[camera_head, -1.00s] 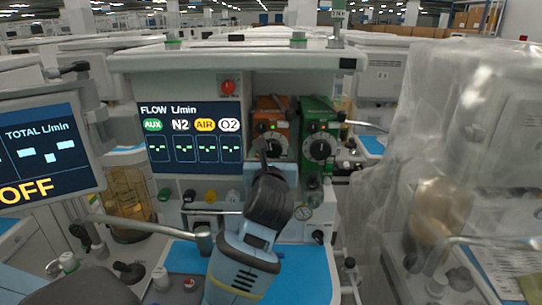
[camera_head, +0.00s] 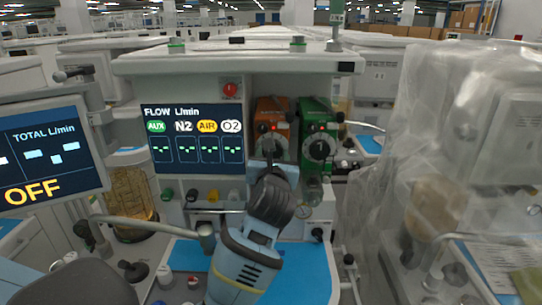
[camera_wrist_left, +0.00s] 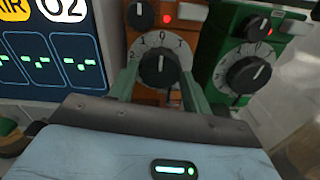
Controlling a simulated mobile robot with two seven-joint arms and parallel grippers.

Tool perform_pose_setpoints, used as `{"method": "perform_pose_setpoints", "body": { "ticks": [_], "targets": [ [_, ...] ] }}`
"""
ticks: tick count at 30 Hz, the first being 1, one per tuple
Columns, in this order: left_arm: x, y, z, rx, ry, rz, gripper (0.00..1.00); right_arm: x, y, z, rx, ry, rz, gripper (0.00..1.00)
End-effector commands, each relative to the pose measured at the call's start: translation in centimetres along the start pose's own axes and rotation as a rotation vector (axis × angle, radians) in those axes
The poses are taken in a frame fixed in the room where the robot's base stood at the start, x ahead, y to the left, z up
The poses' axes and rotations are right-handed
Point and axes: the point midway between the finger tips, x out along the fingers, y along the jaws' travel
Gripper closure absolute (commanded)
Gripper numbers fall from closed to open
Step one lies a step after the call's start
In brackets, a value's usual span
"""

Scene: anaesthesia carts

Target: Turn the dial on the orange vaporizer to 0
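The orange vaporizer (camera_head: 270,112) stands right of the flow display, with a small red light lit on it. Its dial (camera_wrist_left: 160,68) has a black knob on a pale numbered ring; in the left wrist view its white mark points up, close to the 0. My left gripper (camera_wrist_left: 159,78) is open, with one finger on each side of this dial; I cannot tell if they touch it. In the head view the left gripper (camera_head: 268,152) partly hides the dial. My right gripper is not in view.
A green vaporizer (camera_head: 318,122) with its own dial (camera_wrist_left: 249,75) stands close on the right. The flow display (camera_head: 192,137) is on the left. A blue work surface (camera_head: 306,268) lies below. A plastic-draped cart (camera_head: 430,160) stands at the right.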

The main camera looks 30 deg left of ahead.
Motion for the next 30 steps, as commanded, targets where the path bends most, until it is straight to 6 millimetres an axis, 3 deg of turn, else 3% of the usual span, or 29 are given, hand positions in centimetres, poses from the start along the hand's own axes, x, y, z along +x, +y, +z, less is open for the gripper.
{"method": "perform_pose_setpoints", "body": {
  "ticks": [1,5,16,30],
  "targets": [
    [0.0,0.0,-0.1,0.001,0.001,0.0,0.45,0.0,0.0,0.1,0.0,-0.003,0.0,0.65],
    [0.0,0.0,-0.1,0.0,0.001,0.0,0.3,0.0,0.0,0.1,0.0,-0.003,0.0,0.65],
    [-0.6,-0.1,-0.1,-0.001,0.0,-0.001,0.3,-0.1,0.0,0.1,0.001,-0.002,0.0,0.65],
    [-7.0,-0.1,-0.2,-0.001,0.002,-0.002,0.3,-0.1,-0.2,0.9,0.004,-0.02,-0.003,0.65]
  ]
}}
